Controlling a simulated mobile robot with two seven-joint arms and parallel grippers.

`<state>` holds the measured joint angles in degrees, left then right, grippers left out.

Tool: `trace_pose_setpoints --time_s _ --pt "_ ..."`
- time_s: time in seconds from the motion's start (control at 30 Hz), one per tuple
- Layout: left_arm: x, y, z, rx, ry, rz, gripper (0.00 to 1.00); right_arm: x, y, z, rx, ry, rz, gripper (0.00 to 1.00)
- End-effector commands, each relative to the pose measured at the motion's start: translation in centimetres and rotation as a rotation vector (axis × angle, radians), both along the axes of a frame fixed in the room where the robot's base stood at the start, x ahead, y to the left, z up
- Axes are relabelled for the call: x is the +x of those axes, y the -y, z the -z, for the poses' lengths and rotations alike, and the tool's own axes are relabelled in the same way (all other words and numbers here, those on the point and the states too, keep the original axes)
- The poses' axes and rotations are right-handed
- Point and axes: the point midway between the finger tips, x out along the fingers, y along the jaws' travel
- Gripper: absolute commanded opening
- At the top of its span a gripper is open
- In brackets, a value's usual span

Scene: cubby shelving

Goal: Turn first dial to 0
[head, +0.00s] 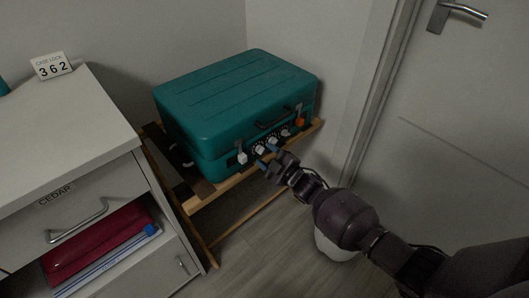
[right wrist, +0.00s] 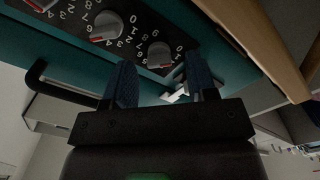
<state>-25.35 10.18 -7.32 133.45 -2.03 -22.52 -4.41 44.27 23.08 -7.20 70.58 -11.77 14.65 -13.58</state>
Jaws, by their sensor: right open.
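A teal suitcase (head: 235,105) rests on a wooden rack, with a row of number dials along its front. The leftmost dial (head: 260,150) is at the end near the white latch. My open right gripper (head: 266,158) is just in front of that dial. In the right wrist view, the picture is turned over and the end dial (right wrist: 160,54) shows just beyond my fingertips (right wrist: 160,78). Its grey knob has a red mark on its lower side; the exact number is unclear. No finger is clearly touching the knob. My left gripper is not in view.
A card (head: 51,66) reading CASE LOCK 362 stands on the white cabinet (head: 80,115) at the left. Another dial (right wrist: 105,26) sits close beside the end one. An orange latch (head: 300,121) is at the panel's right. A door (head: 450,130) stands at the right.

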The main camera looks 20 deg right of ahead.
Motion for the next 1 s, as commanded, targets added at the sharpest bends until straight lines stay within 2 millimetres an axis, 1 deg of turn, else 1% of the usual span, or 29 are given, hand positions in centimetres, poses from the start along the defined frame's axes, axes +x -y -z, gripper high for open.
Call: trace_pose_setpoints --time_s 0.03,0.1,0.3,0.5,0.7,1.0 --pt "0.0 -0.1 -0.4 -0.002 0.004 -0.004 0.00 -0.6 0.3 -0.6 0.000 0.005 0.001 0.52" --pt "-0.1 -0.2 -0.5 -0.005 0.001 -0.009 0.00 -1.7 0.7 -0.6 0.000 0.007 0.001 0.52" --pt "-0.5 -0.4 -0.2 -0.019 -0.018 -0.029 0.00 -4.9 1.8 -0.6 0.000 0.005 0.001 0.52" --pt "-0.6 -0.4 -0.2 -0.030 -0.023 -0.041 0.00 -7.2 2.6 -0.4 -0.001 0.004 0.001 0.52" --pt "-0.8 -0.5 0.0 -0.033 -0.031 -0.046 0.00 -8.3 3.0 -0.2 0.000 0.003 0.000 0.52" --pt "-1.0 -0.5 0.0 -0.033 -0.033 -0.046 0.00 -8.4 3.0 -0.1 -0.001 0.001 0.001 0.52"
